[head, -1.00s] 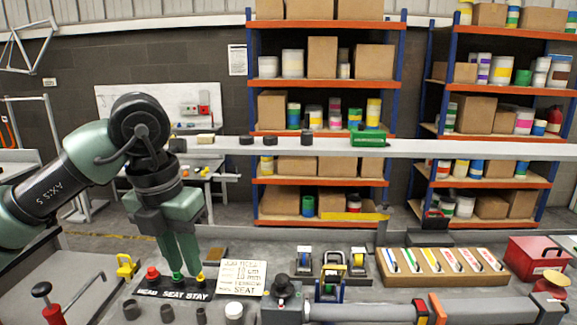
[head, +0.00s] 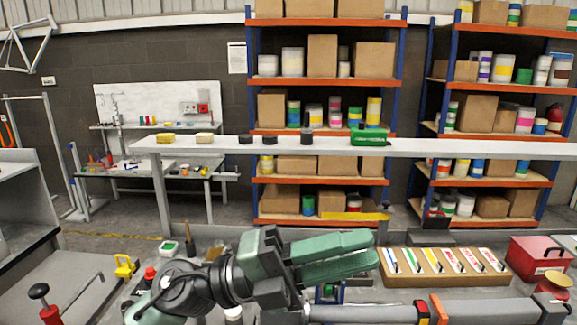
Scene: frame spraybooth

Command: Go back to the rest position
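My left gripper (head: 368,251) lies low over the front bench, its two green fingers pointing right. The fingers are close together with nothing visible between them. My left arm comes in from the bottom edge and covers much of the labelled stand and the sign behind it. A red plug (head: 150,273) still shows at the left of the arm. My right gripper is not in view.
A wooden tray of coloured markers (head: 445,268) and a red toolbox (head: 537,258) stand right of the gripper.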

